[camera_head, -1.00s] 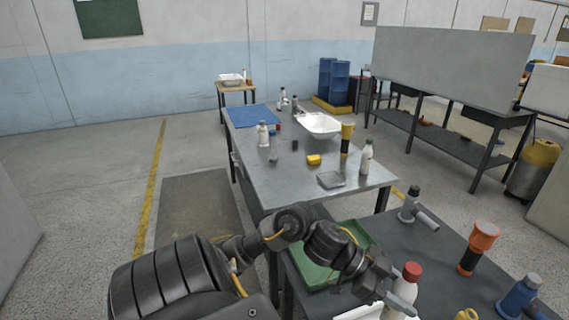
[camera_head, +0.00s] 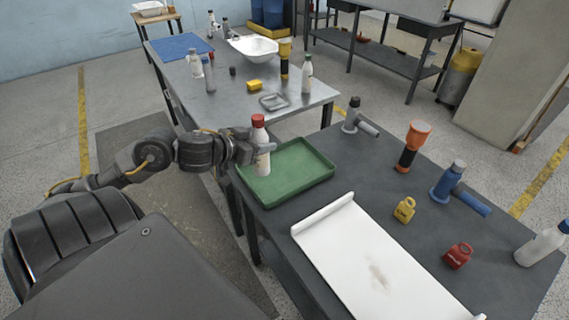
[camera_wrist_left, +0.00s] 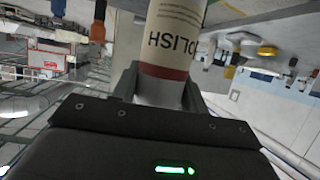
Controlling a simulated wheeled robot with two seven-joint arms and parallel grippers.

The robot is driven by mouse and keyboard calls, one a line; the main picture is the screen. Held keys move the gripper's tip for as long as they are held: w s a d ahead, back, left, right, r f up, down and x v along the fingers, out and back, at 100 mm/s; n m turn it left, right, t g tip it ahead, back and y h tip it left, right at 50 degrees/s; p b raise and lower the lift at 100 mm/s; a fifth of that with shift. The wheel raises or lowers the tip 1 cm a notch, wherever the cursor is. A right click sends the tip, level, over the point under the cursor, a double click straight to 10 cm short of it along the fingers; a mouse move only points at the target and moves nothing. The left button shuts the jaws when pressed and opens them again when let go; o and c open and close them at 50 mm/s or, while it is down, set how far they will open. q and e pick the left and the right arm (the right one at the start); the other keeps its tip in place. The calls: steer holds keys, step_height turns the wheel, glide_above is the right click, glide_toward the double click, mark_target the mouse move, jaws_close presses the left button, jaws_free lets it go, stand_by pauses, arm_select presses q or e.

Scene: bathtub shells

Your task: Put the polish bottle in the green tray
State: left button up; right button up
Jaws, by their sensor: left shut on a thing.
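The polish bottle (camera_head: 261,158) is white with a red cap. My left gripper (camera_head: 257,154) is shut on it and holds it roughly upright. In the head view the bottle is over the left part of the green tray (camera_head: 305,163); I cannot tell whether its base touches the tray floor. In the left wrist view the bottle (camera_wrist_left: 170,45) stands between the fingers, with "POLISH" upside down on its label. The green tray is otherwise empty and lies at the back left of the dark table. My right gripper is not in view.
A white board (camera_head: 375,270) lies on the dark table (camera_head: 370,190). An orange flashlight (camera_head: 411,146), a blue tool (camera_head: 455,185), a grey tool (camera_head: 356,118), yellow (camera_head: 405,209) and red (camera_head: 458,255) padlock-like items and a white bottle (camera_head: 541,245) stand around. A metal table (camera_head: 230,105) is behind.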

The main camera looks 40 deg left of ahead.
arm_select(q)
steer(key=shift+a+r+n+y, duration=0.3)
steer(key=shift+a+n+y, duration=0.15)
steer(key=shift+a, duration=0.4)
steer(key=shift+w+a+f, duration=0.1)
steer(key=shift+w+f, duration=0.05)
steer(key=shift+w, duration=0.2)
steer(key=w+f+b, duration=0.2)
steer(key=w+f, duration=1)
steer(key=w, duration=0.1)
steer(key=shift+a+f, duration=0.25)
steer(key=shift+f, duration=0.1)
steer(key=shift+w+b, duration=0.1)
steer(key=shift+b, duration=0.2)
steer(key=o, duration=1.1)
steer(key=shift+f, duration=0.15)
steer(key=shift+c, duration=0.2)
